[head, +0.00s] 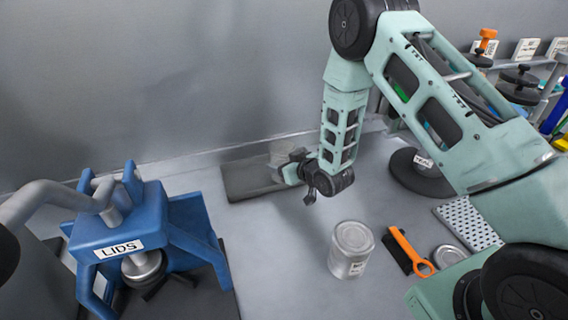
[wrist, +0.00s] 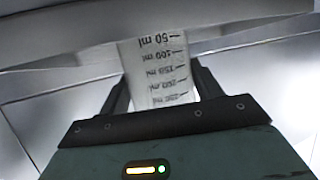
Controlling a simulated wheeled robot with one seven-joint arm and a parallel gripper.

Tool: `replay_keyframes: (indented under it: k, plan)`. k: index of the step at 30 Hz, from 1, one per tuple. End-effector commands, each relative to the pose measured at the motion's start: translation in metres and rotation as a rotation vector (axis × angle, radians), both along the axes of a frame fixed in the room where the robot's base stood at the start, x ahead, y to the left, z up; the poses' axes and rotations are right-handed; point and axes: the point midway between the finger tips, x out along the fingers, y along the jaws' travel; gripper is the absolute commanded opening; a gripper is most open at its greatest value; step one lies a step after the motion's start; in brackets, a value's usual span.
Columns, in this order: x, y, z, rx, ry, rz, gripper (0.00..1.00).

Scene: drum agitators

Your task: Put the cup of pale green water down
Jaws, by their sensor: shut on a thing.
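My gripper (head: 295,171) is at the back middle of the bench in the head view, at the right end of a dark grey mat (head: 240,181). It is shut on a clear cup (head: 284,152), which is over or on that mat; I cannot tell whether its base touches. In the wrist view the cup (wrist: 160,68) sits between the two dark fingers, with a millilitre scale printed on its side. Its print is upside down in that view. The colour and level of the water do not show clearly.
A metal can (head: 352,250) stands at front middle. An orange-handled tool (head: 409,250) and a perforated plate (head: 468,228) lie to its right. A blue press labelled LIDS (head: 150,240) stands at the left. A round dark base (head: 418,173) is right of my gripper. The bench between press and can is clear.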

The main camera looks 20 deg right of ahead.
Motion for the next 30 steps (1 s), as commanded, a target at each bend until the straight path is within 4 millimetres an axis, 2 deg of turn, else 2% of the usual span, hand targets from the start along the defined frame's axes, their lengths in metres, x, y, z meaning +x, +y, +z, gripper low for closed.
replay_keyframes:
  k: [3,15,16,18,30]
  plan:
    - [-0.001,0.000,-0.008,0.000,0.001,0.000,0.36]
    - [0.000,0.000,-0.014,0.000,-0.001,0.000,0.36]
    - [0.000,0.000,-0.014,0.000,-0.001,0.000,0.68]
    - [0.000,0.000,-0.013,0.000,0.000,0.000,0.87]
    - [-0.001,0.000,-0.007,0.000,0.000,-0.001,0.87]
